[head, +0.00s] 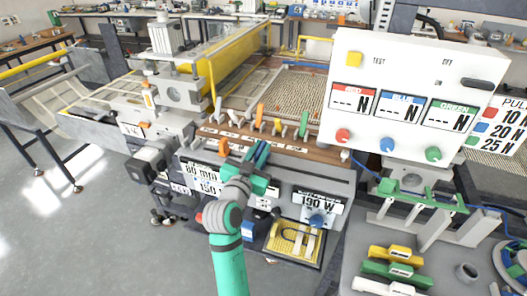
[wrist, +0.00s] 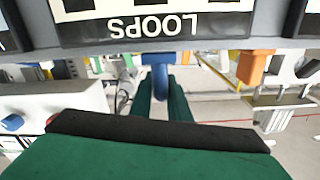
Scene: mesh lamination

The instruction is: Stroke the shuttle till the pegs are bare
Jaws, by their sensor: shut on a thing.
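My gripper (head: 258,156) is at the front edge of the lamination machine, just below a brown wooden strip (head: 320,150). Several coloured pegs stand on the strip, among them an orange peg (head: 260,114) and a green peg (head: 303,126). In the wrist view the two dark green fingers (wrist: 160,98) are closed about a blue handle (wrist: 159,66), which hangs below a panel marked "LOOPS" (wrist: 150,26). The lower end of the handle is hidden between the fingers. I cannot tell which part is the shuttle.
A white control panel (head: 400,60) with red, blue and green readouts stands at the right. A yellow tray (head: 293,243) sits low in front of the machine. Yellow, green and white blocks (head: 398,270) lie on a grey bench at the lower right. The floor at left is clear.

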